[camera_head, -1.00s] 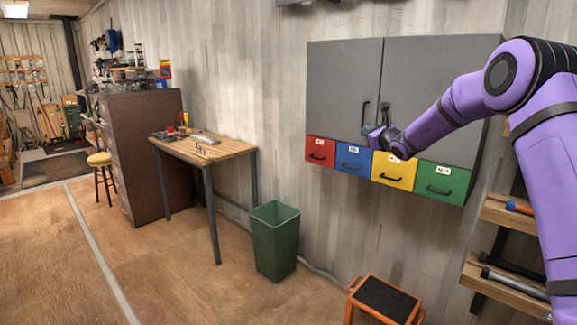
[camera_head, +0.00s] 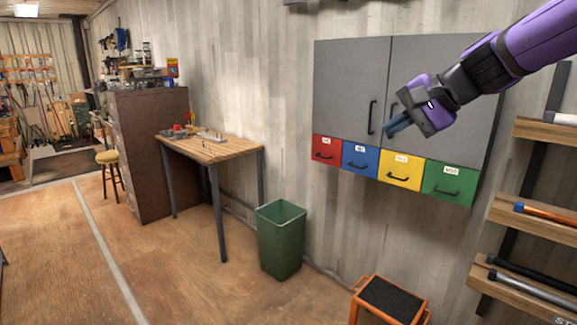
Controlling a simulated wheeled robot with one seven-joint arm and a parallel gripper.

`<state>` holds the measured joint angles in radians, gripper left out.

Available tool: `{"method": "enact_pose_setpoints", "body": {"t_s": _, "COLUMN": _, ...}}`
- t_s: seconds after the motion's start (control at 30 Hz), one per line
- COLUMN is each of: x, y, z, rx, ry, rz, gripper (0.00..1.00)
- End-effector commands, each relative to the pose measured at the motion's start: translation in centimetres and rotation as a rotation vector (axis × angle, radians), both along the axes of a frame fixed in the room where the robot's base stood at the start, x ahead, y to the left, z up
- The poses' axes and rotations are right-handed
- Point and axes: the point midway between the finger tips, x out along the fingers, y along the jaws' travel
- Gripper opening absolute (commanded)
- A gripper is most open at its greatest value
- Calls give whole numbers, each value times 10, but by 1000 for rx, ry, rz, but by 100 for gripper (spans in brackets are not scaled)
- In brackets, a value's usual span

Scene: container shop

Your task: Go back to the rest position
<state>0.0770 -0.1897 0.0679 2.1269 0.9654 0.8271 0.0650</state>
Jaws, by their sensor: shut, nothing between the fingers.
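My gripper (camera_head: 396,126) is in front of the grey wall cabinet (camera_head: 345,70), near the handle of its right door. It is shut and empty, with the fingertips pointing to the left. My purple arm comes in from the upper right. Both cabinet doors look closed. Below the doors, the red drawer (camera_head: 325,149), blue drawer (camera_head: 360,158), yellow drawer (camera_head: 401,170) and green drawer (camera_head: 448,184) all look closed.
A green bin (camera_head: 280,240) and an orange step stool (camera_head: 390,300) stand on the floor below the cabinet. A wooden table (camera_head: 230,151) with tools is to the left. A wooden shelf rack (camera_head: 535,215) is at the right. The left floor is clear.

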Motion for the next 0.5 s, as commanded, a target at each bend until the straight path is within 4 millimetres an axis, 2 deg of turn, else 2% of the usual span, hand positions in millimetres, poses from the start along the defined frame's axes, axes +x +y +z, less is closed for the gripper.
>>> {"method": "enact_pose_setpoints", "body": {"t_s": 0.03, "x": -24, "y": -4, "z": -2, "rx": -68, "ry": -15, "rz": 33, "gripper": 0}}
{"method": "enact_pose_setpoints", "body": {"t_s": 0.2, "x": -92, "y": -23, "z": -18, "rx": -304, "ry": -47, "rz": 140, "gripper": 0}}
{"method": "enact_pose_setpoints", "body": {"t_s": 0.4, "x": -165, "y": -55, "z": -43, "rx": -581, "ry": -76, "rz": 252, "gripper": 0}}
{"method": "enact_pose_setpoints", "body": {"t_s": 0.5, "x": -196, "y": -72, "z": -55, "rx": -708, "ry": -85, "rz": 299, "gripper": 0}}
